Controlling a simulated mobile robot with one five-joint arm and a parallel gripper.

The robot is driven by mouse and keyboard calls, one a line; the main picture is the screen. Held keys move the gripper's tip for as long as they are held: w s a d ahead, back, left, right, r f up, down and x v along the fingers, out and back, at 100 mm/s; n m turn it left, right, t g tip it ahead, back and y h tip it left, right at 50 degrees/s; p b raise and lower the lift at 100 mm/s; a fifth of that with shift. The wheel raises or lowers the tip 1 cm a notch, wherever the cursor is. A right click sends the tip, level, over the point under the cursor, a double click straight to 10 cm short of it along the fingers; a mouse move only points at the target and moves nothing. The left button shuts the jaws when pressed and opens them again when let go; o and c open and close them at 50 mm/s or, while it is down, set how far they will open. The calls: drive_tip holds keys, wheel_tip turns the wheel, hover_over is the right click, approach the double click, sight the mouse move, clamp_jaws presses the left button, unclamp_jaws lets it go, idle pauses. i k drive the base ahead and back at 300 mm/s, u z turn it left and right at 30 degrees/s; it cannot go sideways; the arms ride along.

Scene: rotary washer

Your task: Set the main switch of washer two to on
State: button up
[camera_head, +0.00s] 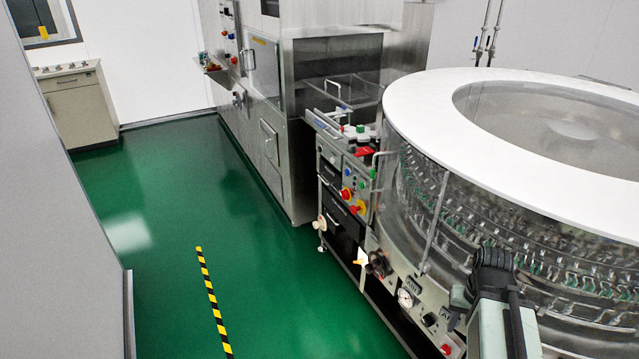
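A round washer (412,110) with a white top ring and clear walls fills the right side. A grey control panel (357,178) stands at its left end, with coloured buttons. Two red knobs on yellow, one upper (346,193) and one lower (358,208), sit on it; which is the main switch, and its setting, I cannot tell. No washer number is readable. My arm stands at the lower right in front of the washer, well apart from the panel. Small grey parts at its left may be my gripper (458,298); its fingers cannot be made out.
A steel machine (305,75) with its own buttons stands behind the panel. A gauge (405,297) and knobs line the washer's lower front. The green floor (170,210) is clear, with a yellow-black stripe (212,300). A grey wall edge (70,180) bounds the left.

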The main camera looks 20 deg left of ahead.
sight(345, 194)
drive_tip(key=u, duration=0.7)
drive_tip(key=i, duration=1.75)
drive_tip(key=u, duration=1.8)
drive_tip(key=i, duration=1.25)
drive_tip(key=u, duration=0.1)
drive_tip(key=k, duration=0.55)
